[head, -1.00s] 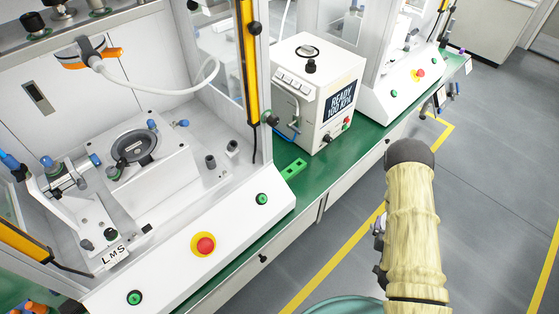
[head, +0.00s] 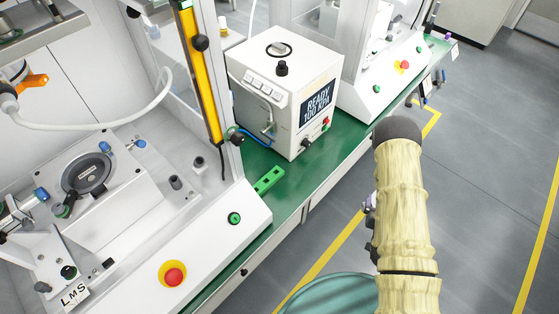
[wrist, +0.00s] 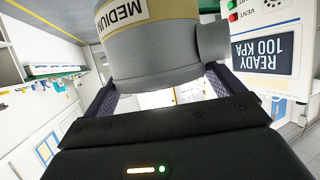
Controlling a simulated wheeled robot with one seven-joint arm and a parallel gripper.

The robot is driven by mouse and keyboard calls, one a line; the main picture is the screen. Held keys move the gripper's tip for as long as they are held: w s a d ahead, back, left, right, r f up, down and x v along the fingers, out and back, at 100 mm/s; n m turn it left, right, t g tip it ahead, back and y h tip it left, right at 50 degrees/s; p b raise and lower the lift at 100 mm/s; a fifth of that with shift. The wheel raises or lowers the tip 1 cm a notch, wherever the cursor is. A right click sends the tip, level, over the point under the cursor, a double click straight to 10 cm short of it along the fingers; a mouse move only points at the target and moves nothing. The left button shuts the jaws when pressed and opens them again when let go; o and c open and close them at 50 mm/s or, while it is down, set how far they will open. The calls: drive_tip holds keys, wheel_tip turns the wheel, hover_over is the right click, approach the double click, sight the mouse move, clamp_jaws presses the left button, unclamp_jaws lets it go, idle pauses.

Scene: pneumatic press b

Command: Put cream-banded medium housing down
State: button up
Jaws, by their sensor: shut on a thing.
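The cream-banded medium housing (wrist: 150,55) is a grey cylinder with a side stub and a cream band whose visible lettering reads "MEDIUM". It fills the top middle of the wrist view. My gripper (wrist: 158,92) is shut on it, with one dark finger on each side of its body. In the head view my beige-covered arm hangs over the aisle at the right. It hides most of the gripper, and the housing cannot be made out there.
A white press station (head: 140,265) with a round dark fixture (head: 87,173) stands at the left. A white test box (head: 283,95) reading "READY 100 KPA" sits on the green bench (head: 335,155). Bare green bench top shows beside the box.

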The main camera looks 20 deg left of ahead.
drive_tip(key=shift+w, duration=0.3)
drive_tip(key=shift+s+a, duration=0.25)
drive_tip(key=shift+s, duration=0.05)
drive_tip(key=w+a+f+n+g+y+b, duration=0.1)
drive_tip(key=a+n+y+b, duration=0.3)
drive_tip(key=a+b, duration=0.5)
drive_tip(key=w+a+f+n+g+y+b, duration=0.2)
drive_tip(key=a+n+y+b, duration=0.3)
drive_tip(key=a, duration=1.9)
drive_tip(key=w+g+b, duration=0.1)
drive_tip(key=b, duration=0.4)
drive_tip(key=shift+w+a+f+y, duration=0.15)
drive_tip(key=shift+w+a+y, duration=0.1)
drive_tip(key=shift+y, duration=0.05)
drive_tip(key=shift+f, duration=2.95)
